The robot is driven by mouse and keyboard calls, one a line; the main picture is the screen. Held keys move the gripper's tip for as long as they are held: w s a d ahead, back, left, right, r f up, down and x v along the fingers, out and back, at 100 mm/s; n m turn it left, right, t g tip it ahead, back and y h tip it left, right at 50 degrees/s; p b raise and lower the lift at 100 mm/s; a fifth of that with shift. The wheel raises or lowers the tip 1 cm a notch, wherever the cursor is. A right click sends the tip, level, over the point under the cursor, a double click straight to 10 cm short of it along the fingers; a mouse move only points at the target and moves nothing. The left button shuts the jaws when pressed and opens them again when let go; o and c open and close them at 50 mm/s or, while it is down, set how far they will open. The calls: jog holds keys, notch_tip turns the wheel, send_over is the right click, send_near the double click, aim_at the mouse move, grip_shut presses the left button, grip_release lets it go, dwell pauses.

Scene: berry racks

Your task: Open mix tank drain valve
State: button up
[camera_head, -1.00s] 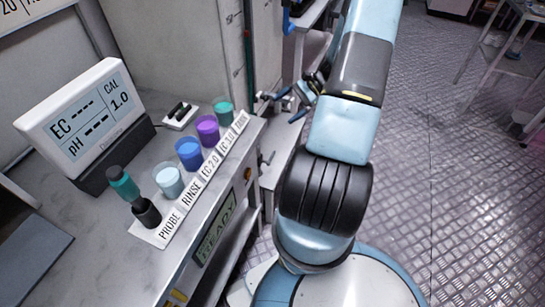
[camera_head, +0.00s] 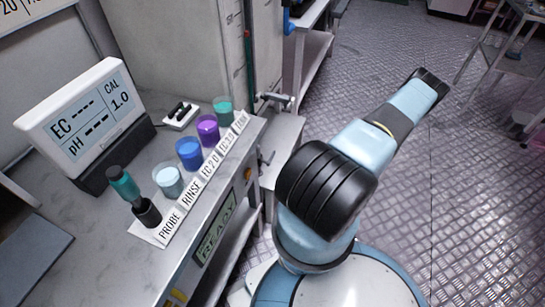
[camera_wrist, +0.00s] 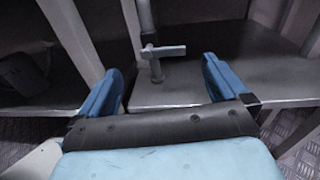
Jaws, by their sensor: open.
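The drain valve (camera_head: 274,98) is a grey fitting with a short lever, low at the tank's right side, above a grey shelf. The wrist view shows its lever (camera_wrist: 166,51) lying crosswise, pointing right from the upright pipe (camera_wrist: 146,22). My gripper (camera_wrist: 162,70) is open, with its two blue fingers apart and nothing between them. The valve shows ahead, in the gap between the fingers, and looks clear of both. In the head view my gripper is out of sight; only my arm shows. The mix tank (camera_head: 180,50) is the large grey body behind the bench.
The bench (camera_head: 90,235) on the left holds a meter (camera_head: 85,115), a probe (camera_head: 125,185) and several coloured cups, including a purple one (camera_head: 208,130). A grey shelf (camera_wrist: 235,75) lies under the valve. Open metal floor (camera_head: 400,190) spreads to the right.

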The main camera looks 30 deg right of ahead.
jog(key=shift+m+t+h, duration=0.4)
jog(key=shift+m+t, duration=0.2)
jog(key=shift+m, duration=0.1)
jog(key=x, duration=0.4)
jog(key=f+x, duration=0.1)
jog(key=x, duration=0.4)
jog(key=f+x, duration=0.1)
jog(key=x, duration=0.3)
jog(key=shift+a+f, duration=0.1)
jog(key=shift+a, duration=0.3)
jog(key=shift+c, duration=0.5)
